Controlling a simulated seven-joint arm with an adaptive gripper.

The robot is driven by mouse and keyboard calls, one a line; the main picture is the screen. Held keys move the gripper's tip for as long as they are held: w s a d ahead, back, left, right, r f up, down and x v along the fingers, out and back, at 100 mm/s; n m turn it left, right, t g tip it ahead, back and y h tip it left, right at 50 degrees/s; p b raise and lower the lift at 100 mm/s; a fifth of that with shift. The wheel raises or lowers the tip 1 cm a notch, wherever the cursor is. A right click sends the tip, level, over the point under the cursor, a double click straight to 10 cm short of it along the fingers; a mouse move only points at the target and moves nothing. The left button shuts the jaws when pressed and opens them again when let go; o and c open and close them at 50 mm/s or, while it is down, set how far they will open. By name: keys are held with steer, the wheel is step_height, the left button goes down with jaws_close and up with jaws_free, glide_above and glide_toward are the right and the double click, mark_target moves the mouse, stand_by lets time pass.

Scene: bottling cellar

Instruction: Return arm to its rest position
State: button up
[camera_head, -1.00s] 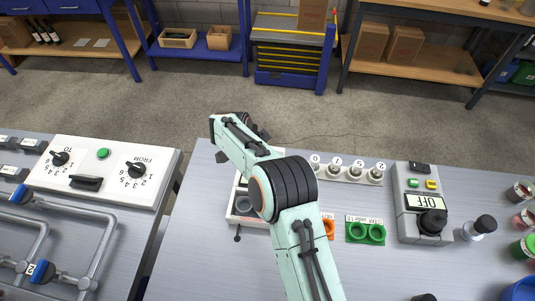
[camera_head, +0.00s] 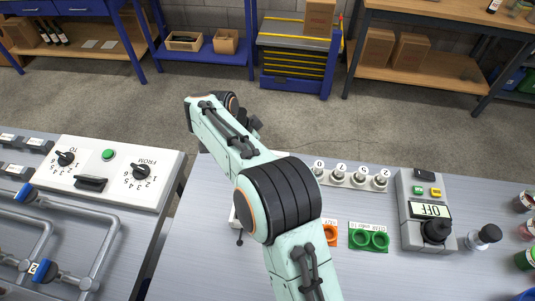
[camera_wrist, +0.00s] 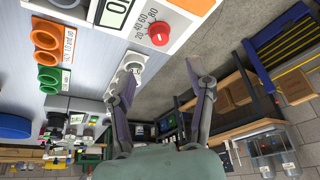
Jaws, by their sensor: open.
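My arm reaches up and left over the bench in the head view, its elbow bent high above the table. My gripper (camera_wrist: 165,90) shows in the wrist view with its two fingers spread wide apart and nothing between them. In the head view the fingers are mostly hidden behind my wrist. Below and beyond the fingers the wrist view shows the bench edge and the floor.
The bench (camera_head: 190,230) holds a white panel with knobs (camera_head: 110,170), a row of numbered pegs (camera_head: 352,178), green rings (camera_head: 369,239), an orange ring (camera_head: 331,234) and a grey device reading OFF (camera_head: 427,212). Pipes (camera_head: 100,250) run at left. Floor (camera_head: 130,105) lies open behind.

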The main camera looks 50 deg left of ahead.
steer(key=v, duration=0.2)
steer(key=shift+s+r, duration=0.15)
steer(key=shift+r, duration=0.15)
stand_by(0.3)
